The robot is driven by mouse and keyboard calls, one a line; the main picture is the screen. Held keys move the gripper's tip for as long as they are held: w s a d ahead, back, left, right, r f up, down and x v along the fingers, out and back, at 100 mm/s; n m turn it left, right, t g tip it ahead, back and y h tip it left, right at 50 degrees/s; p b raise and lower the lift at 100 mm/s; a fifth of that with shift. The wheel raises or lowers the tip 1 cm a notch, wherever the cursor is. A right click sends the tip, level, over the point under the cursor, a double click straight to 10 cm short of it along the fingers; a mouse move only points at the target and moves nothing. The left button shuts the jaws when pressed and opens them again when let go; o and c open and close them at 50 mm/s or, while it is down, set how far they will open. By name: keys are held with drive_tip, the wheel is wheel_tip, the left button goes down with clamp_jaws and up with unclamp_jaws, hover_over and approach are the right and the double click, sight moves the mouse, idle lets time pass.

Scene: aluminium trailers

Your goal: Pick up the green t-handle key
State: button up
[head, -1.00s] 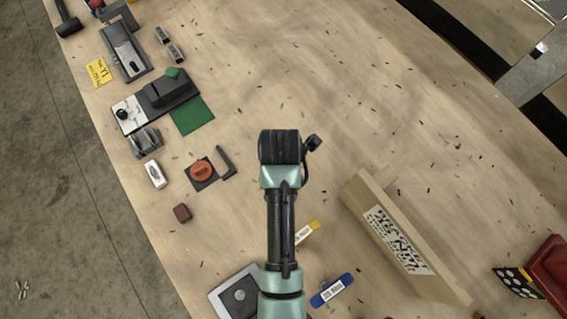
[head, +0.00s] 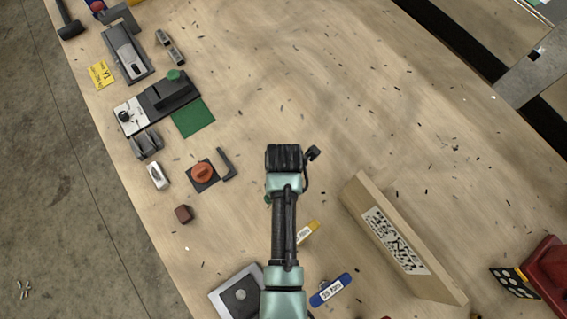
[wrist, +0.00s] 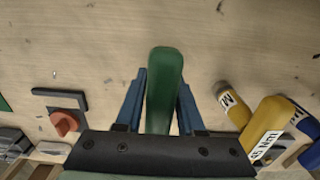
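The green t-handle key (wrist: 164,85) shows in the wrist view as a long rounded green handle, standing between the two blue fingers of my gripper (wrist: 162,92). The fingers are apart, one on each side of the handle, with a narrow strip of tabletop visible beside it. I see no clear firm contact. The lower part of the key is hidden behind the gripper body. In the head view my wrist covers most of the key; only a small green bit (head: 267,199) shows at the left of my arm.
A yellow-labelled tool (head: 308,232) and a blue one (head: 331,290) lie close on the right. A wooden board with a label (head: 410,245) stands further right. An orange knob on a dark plate (head: 202,172) is on the left.

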clamp_jaws()
idle(1.0)
